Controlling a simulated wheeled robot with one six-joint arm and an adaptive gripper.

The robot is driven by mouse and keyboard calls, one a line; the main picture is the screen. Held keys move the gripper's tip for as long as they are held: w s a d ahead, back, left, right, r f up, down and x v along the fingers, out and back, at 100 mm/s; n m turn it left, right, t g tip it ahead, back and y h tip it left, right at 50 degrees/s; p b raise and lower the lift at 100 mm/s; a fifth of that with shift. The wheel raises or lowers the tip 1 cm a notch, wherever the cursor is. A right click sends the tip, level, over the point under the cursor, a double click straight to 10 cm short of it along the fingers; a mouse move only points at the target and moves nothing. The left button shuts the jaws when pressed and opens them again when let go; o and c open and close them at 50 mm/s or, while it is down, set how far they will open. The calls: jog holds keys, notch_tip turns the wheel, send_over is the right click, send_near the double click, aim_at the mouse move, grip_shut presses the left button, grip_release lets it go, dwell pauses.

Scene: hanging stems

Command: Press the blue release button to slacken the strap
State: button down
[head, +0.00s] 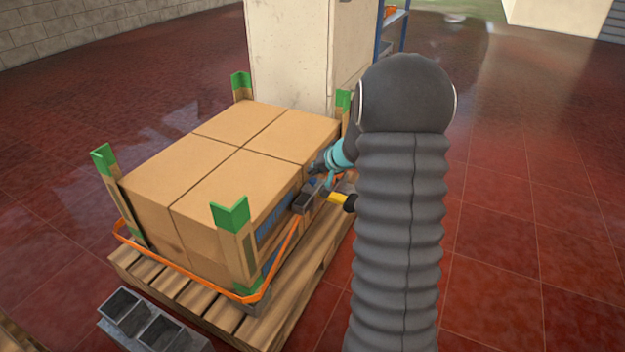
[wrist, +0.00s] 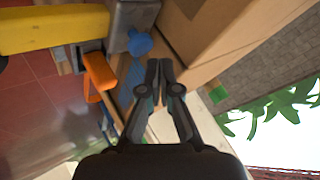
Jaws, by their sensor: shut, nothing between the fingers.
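The blue release button (wrist: 140,43) sits beside the grey metal tensioner body (wrist: 128,18) in the wrist view. In the head view the tensioner (head: 303,201) is at the right side of the boxes, with a yellow lever (head: 338,198) sticking out to the right. The lever (wrist: 50,28) fills the upper left of the wrist view. The orange strap (head: 284,250) runs low around the boxes; a piece of it (wrist: 98,70) shows in the wrist view. My gripper (wrist: 158,64) is shut and empty, its tips just short of the button in the picture; contact is not visible.
Cardboard boxes (head: 190,155) with green-topped corner posts stand on a wooden pallet (head: 180,300). A grey hollow block (head: 150,328) lies in front. A pale cabinet (head: 300,60) and a blue shelf (head: 392,25) stand behind. The red tiled floor (head: 540,220) is clear to the right.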

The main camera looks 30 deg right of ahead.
aim_at(314, 180)
jog(key=shift+r+p, duration=1.3)
jog(key=shift+r, duration=1.2)
jog(key=shift+m, duration=0.3)
jog(key=shift+a, duration=0.2)
jog(key=s+a+f+m+g+y, duration=0.1)
jog(key=s+a+f+g, duration=0.15)
jog(key=s, duration=0.25)
jog(key=s+a+r+n+g+p, duration=0.1)
jog(key=s+a+r, duration=0.15)
jog(key=s, duration=0.25)
jog(key=s+a+r+n+g, duration=0.1)
jog(key=s+a+r, duration=0.1)
jog(key=s+a, duration=0.25)
jog(key=s+a+r+g+p, duration=0.1)
jog(key=s+a+r+g, duration=0.15)
jog(key=s, duration=0.35)
jog(key=s+a+r+n+t+h+p, duration=0.1)
jog(key=s+a+r+n+p, duration=0.1)
jog(key=s+r, duration=0.5)
jog(key=s+a+r+n+t+h+p, duration=0.2)
jog(key=s+a+r, duration=0.3)
jog(key=s+r, duration=0.3)
jog(key=shift+s+a+r+n+t+p, duration=0.25)
jog(key=shift+s+n+p, duration=0.3)
jog(key=shift+s+n, duration=0.35)
jog(key=shift+d, duration=0.1)
